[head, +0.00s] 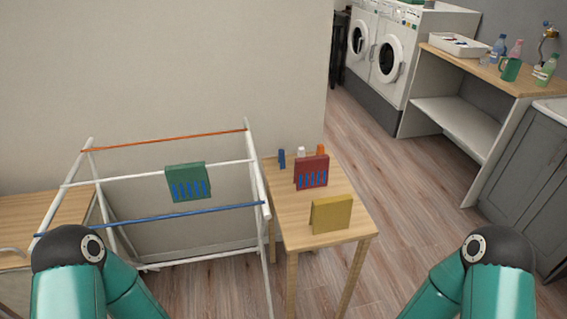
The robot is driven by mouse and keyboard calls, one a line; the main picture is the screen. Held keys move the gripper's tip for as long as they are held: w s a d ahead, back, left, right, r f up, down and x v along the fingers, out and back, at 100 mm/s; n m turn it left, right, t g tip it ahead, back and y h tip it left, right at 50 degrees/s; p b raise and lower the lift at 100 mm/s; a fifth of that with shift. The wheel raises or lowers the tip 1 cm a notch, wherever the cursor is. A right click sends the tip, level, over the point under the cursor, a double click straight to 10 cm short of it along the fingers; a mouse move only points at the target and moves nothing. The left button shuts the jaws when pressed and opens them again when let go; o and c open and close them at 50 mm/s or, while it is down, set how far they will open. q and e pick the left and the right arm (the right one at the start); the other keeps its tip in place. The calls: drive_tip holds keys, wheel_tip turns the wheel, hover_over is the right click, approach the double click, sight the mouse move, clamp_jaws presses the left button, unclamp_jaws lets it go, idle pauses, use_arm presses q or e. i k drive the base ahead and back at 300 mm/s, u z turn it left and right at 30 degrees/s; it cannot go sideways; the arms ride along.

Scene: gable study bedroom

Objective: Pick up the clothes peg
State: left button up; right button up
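Several small upright objects stand at the far end of a small wooden table (285,212). They are a blue one (282,159), a white one (301,152) and an orange one (320,150). They look like clothes pegs, but they are too small to be sure which is the peg. The red panel stands in front of the orange one and hides its lower part. Both my arms show only as teal links with dark joints at the lower left and lower right. Neither gripper is in view.
A red panel with blue strips (311,168) and a yellow panel (331,215) stand on the table. A white drying rack (257,177) stands close on its left, bearing a green panel (187,178). Wooden floor (420,190) is open to the right, before washing machines (388,58) and a shelf unit (465,128).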

sight(301, 151)
drive_tip(key=k, duration=0.6)
drive_tip(key=z, duration=0.05)
drive_tip(key=i, duration=0.85)
drive_tip(key=z, duration=1.6)
drive_tip(key=i, duration=0.75)
drive_tip(key=z, duration=0.1)
